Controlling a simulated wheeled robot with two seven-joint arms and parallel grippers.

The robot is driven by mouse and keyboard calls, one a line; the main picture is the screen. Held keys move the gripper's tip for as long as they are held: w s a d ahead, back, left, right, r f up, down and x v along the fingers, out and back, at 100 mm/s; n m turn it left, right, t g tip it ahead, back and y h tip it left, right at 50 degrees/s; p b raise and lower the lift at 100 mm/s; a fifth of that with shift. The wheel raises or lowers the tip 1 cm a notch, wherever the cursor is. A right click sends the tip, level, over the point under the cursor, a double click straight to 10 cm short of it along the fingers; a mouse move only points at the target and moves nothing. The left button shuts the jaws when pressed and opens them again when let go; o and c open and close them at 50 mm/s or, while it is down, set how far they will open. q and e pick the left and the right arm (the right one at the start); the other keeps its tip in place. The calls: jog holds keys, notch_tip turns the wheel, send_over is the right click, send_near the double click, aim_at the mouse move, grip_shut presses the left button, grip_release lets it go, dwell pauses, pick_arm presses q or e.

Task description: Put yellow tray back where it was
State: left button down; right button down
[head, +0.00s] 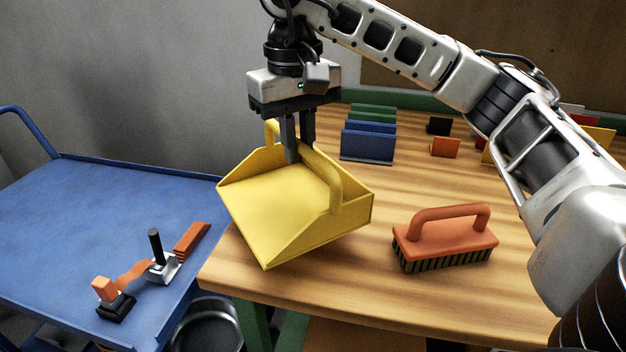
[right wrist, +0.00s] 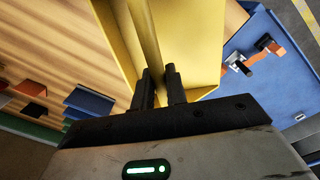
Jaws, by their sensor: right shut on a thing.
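The yellow tray (head: 275,198) is a scoop-like pan with raised sides and handles. In the head view it is tilted, above or at the left front corner of the wooden table; I cannot tell whether it touches the wood. My right gripper (head: 296,158) points down and is shut on the tray at its back. In the right wrist view the tray (right wrist: 190,50) lies beyond the fingers (right wrist: 160,75), with a yellow bar running between them. My left gripper is in neither view.
An orange brush (head: 445,240) stands on the wooden table (head: 345,285) right of the tray. Blue and green upright holders (head: 367,142) stand behind. A blue cart (head: 90,215) at the left carries a tool (head: 163,268) and orange pieces. A dark round pan (head: 207,328) is below.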

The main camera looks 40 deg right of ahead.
aim_at(314, 198)
jog(key=d+f, duration=0.1)
jog(key=s+d+f, duration=0.1)
jog(key=shift+f, duration=0.35)
jog(key=shift+a+f, duration=0.1)
jog(key=shift+f, duration=1.35)
jog(key=c, duration=1.4)
grip_release()
jog(key=shift+f, duration=0.1)
notch_tip(314, 198, up, 12)
jog(key=p, duration=0.3)
jog(key=shift+a, duration=0.2)
